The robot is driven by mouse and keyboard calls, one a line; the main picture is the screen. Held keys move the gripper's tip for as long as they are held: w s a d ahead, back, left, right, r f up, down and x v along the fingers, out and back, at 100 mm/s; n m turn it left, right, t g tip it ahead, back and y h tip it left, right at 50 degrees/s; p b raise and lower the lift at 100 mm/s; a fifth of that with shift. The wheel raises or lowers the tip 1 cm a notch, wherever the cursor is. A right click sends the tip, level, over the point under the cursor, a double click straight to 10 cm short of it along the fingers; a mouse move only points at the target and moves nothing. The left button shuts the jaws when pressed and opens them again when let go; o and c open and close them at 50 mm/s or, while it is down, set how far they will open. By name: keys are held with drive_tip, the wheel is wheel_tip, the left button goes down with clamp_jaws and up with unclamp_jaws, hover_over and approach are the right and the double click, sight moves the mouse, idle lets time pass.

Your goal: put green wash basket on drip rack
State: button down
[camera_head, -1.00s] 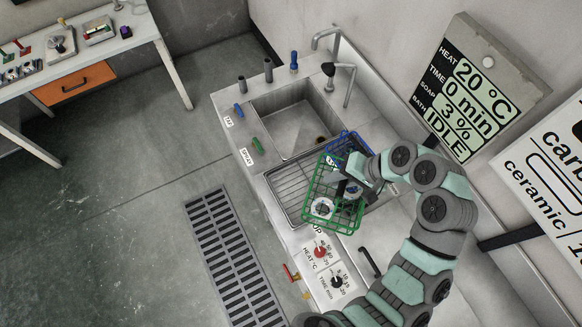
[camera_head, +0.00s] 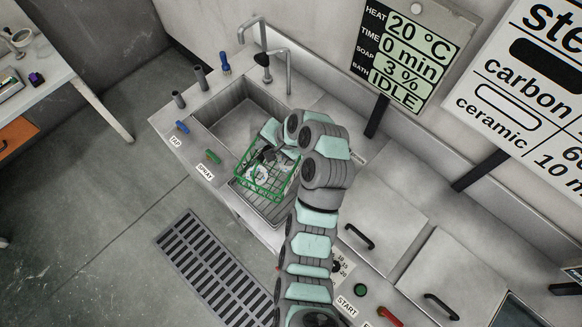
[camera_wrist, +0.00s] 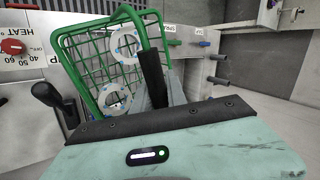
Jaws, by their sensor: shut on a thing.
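The green wash basket (camera_head: 264,180) is an open wire basket. It holds white ring-shaped pieces, clear in the wrist view, where the basket (camera_wrist: 88,62) fills the upper left. My gripper (camera_head: 276,146) is shut on the basket; a dark finger (camera_wrist: 153,80) lies against its green wire handle. The drip rack (camera_head: 262,207) is the grey ribbed tray beside the sink. The basket is over it, covering much of it, near the sink edge. I cannot tell whether the basket touches the rack. My arm hides the rack's right part.
The sink basin (camera_head: 235,118) is open behind the basket, with a tall tap (camera_head: 287,68) at its back. Green (camera_head: 213,156) and blue (camera_head: 182,127) levers stand on the front edge. A lidded counter (camera_head: 375,215) lies right. A floor grate (camera_head: 215,265) is in front.

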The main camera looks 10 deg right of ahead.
sight(278, 164)
drive_tip(key=shift+w+d+r+m+t+h+b, duration=0.3)
drive_tip(key=shift+w+d+m, duration=0.1)
drive_tip(key=shift+d+m, duration=0.25)
drive_tip(key=shift+w+d+r+m+t+h+b, duration=0.15)
drive_tip(key=shift+w+d+r+m+t+h, duration=0.25)
drive_tip(key=shift+m, duration=0.35)
drive_tip(key=shift+d+f, duration=0.1)
drive_tip(key=shift+f, duration=0.05)
drive_tip(key=shift+d+f+b, duration=0.1)
drive_tip(key=shift+f+b, duration=0.1)
drive_tip(key=shift+b, duration=0.2)
wheel_tip(278, 164, down, 8)
drive_tip(key=b, duration=0.8)
drive_tip(key=shift+f, duration=0.15)
wheel_tip(278, 164, down, 7)
drive_tip(key=shift+f+p, duration=0.1)
drive_tip(key=shift+p, duration=0.25)
drive_tip(key=shift+f, duration=2)
drive_tip(key=c, duration=1.3)
unclamp_jaws()
drive_tip(key=shift+c, duration=0.2)
